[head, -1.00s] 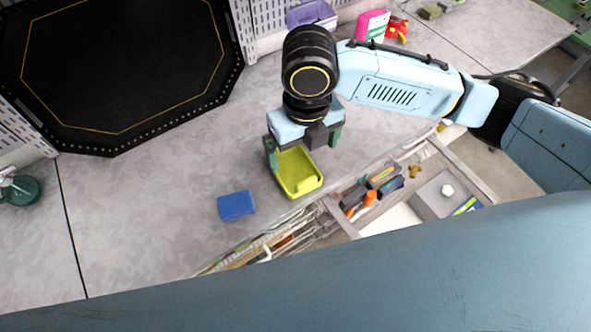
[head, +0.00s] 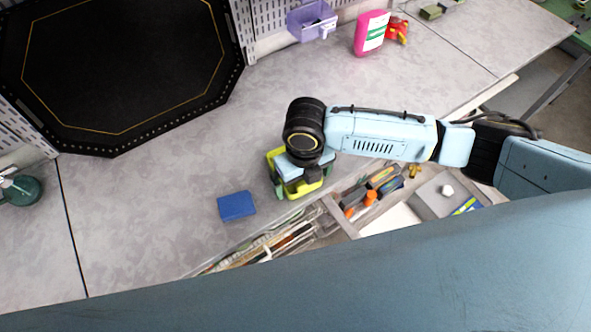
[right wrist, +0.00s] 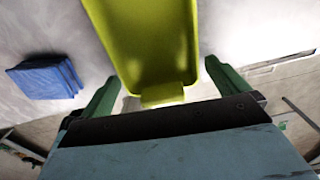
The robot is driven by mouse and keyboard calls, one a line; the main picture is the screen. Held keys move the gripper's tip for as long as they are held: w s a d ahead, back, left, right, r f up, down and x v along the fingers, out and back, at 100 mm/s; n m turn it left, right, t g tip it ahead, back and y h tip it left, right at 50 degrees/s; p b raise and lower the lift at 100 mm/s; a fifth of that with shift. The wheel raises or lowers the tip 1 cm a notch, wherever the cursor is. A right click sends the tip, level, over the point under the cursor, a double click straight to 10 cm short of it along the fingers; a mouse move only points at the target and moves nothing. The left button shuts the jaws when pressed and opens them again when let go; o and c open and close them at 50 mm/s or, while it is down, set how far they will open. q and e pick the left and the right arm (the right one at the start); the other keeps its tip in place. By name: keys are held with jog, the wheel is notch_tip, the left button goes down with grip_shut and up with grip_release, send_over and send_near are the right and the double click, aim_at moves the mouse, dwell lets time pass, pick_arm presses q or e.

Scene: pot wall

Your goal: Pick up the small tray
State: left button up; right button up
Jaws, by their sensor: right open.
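The small yellow-green tray (head: 272,154) lies on the grey worktop near its front edge, partly hidden in the head view under my right gripper. In the right wrist view the tray (right wrist: 150,45) is close, its near end lying between two green fingers. My right gripper (head: 302,190) is over the tray and open. In the right wrist view its fingers (right wrist: 160,88) stand apart on either side of the tray's near end, with gaps visible. My left gripper does not show.
A blue block (head: 236,206) lies left of the tray. An open drawer (head: 345,215) with tools is just below the worktop edge. A pink bottle (head: 371,34) and purple bin (head: 310,20) stand at the back. A black octagonal board (head: 120,75) is at left.

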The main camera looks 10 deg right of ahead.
jog(key=shift+f, duration=0.2)
jog(key=c, duration=0.9)
jog(key=shift+r, duration=0.1)
